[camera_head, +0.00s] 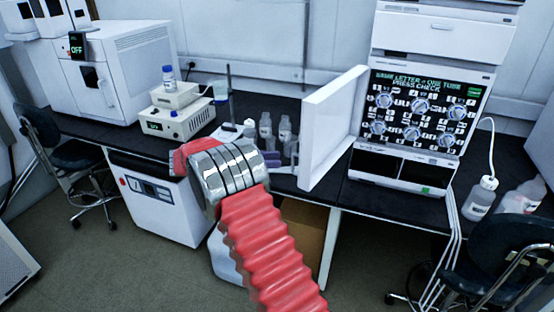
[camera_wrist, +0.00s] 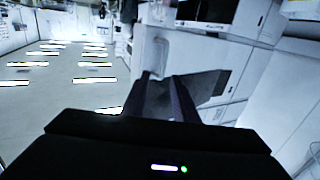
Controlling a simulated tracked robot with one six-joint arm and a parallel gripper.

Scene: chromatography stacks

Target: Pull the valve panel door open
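The valve panel door (camera_head: 332,127) is a white flat door. In the head view it stands swung out at the left side of the valve panel (camera_head: 415,108), whose round valves and lit display are uncovered. My red-sleeved arm reaches up from the bottom toward the bench, left of the door. My gripper (camera_wrist: 161,80) shows in the wrist view with its two dark fingers apart and nothing visibly held between them. In the head view my arm's metal joint hides most of the gripper. I cannot tell which surface in the wrist view is the door.
Several clear bottles (camera_head: 275,130) stand on the black bench left of the door. A stirrer-like device (camera_head: 180,115) stands farther left. Bottles with tubing (camera_head: 480,198) stand right of the panel. Chairs (camera_head: 505,255) stand at both sides in front of the bench.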

